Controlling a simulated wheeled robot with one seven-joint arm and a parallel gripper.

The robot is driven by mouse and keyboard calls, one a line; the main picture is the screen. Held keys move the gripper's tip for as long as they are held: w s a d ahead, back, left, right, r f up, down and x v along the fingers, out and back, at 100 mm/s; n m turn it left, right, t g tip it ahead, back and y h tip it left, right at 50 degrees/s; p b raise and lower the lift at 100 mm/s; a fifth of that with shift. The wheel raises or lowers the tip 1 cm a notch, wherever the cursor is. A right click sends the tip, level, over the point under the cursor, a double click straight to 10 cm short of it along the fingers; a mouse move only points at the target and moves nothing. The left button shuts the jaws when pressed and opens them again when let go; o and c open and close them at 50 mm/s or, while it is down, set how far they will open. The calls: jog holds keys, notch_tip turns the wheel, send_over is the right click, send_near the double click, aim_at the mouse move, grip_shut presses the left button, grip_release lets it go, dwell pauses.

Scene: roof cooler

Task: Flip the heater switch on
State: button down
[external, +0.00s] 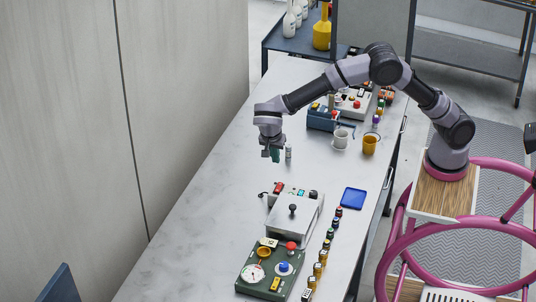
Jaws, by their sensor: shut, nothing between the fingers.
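My gripper (274,156) hangs over the long pale table, pointing down, with its teal fingertips together and empty. It is above and beyond the control boxes, close to a small white cylinder (289,152) in the picture. A light grey box (294,213) has a black knob on top and several small coloured controls at its far end. A dark green panel (247,283) nearer the camera carries a dial, a yellow ring, and red and blue knobs. No label is legible, so I cannot tell which control is the heater switch.
A row of small coloured items (323,256) runs along the table's right side, near a blue tray (353,198). A white mug (341,139), a yellow mug (370,144) and a blue box (322,119) stand farther back. The table's left side (200,210) is clear.

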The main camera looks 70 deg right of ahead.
aim_at(280, 184)
dwell(0.3)
jog(key=x, duration=1.4)
jog(key=shift+d+f, duration=0.2)
jog(key=shift+a, duration=0.2)
